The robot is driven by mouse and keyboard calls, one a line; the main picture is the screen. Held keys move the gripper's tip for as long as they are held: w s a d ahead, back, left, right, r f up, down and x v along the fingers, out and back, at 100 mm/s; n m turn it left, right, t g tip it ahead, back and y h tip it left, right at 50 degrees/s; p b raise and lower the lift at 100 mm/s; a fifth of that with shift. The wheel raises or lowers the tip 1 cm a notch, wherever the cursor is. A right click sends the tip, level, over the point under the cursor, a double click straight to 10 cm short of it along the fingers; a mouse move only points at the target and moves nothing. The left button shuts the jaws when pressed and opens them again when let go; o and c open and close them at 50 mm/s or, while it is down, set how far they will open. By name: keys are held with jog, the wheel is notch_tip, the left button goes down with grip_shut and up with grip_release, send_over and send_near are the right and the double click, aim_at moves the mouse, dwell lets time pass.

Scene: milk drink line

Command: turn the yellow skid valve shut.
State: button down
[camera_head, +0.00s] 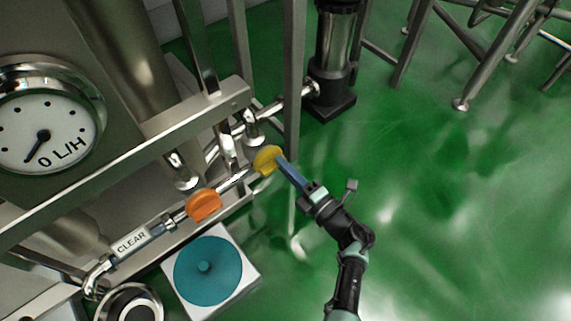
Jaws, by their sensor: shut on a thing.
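The yellow valve handle (267,159) sits on the steel pipe at the right end of the skid, beside an upright post. My gripper (283,163) reaches it from the lower right. Its long blue-grey fingers are shut on the yellow handle at its right side. The fingertips partly cover the handle, and the valve body behind it is mostly hidden.
An orange valve handle (204,204) is on the same pipe to the left, near a tube marked CLEAR (131,243). A round gauge (45,117) reads near 0 L/H. A white box with a teal disc (206,269) stands below.

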jog(key=shift+s+f+m, duration=0.1)
jog(key=shift+f+m, duration=0.05)
jog(key=shift+m, duration=0.35)
jog(key=c, duration=0.9)
grip_release()
jog(key=shift+o, duration=0.2)
jog(key=p+v, duration=0.4)
jog(key=v, duration=0.9)
